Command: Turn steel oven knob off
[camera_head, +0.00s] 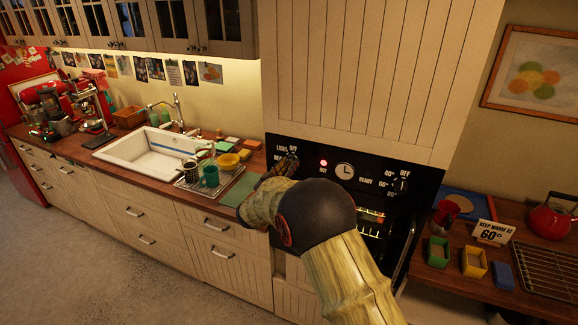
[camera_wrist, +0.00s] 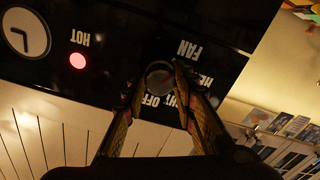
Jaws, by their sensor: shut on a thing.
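The black oven panel (camera_head: 365,163) is in the middle of the head view, with a knob near each end. My gripper (camera_wrist: 157,82) is shut on the left knob, the steel knob (camera_wrist: 159,73), with one finger on each side. Its round end shows between the fingertips in the wrist view. The labels around it read FAN, OFF and partly hidden words. I cannot tell which label the knob points at. In the head view my gripper (camera_head: 284,167) covers most of this knob. A second knob (camera_head: 403,185) sits at the panel's right, beside degree markings.
A red lamp (camera_head: 323,162) marked HOT is lit beside the clock (camera_head: 345,171). A worktop with mugs (camera_head: 210,176), bowls and a sink (camera_head: 150,150) lies left of the oven. A table with small boxes (camera_head: 474,262) and a red kettle (camera_head: 550,221) stands right.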

